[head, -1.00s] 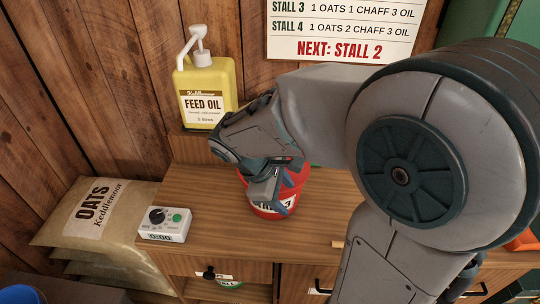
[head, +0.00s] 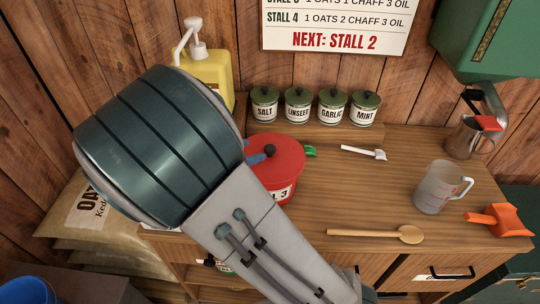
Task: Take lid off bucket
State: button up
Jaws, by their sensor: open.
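The red bucket (head: 278,190) stands on the wooden counter, with a white label ending in "3" partly hidden by my arm. Its red lid (head: 287,158) is on top, with a dark round knob (head: 269,150) at the left of what shows. My gripper (head: 256,158) is mostly hidden behind my arm. Only a blue-grey finger part shows, at the lid's left edge close to the knob. It is open, and I cannot tell whether it touches the knob.
Behind the bucket are a yellow oil pump bottle (head: 214,72) and several labelled jars (head: 298,106).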

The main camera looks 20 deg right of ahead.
aim_at(269, 148)
jog(key=x, duration=0.5)
jog(key=p+x, duration=0.1)
jog(key=x, duration=0.2)
jog(key=shift+s+f, duration=0.15)
jog(key=shift+f, duration=0.15)
jog(key=c, duration=1)
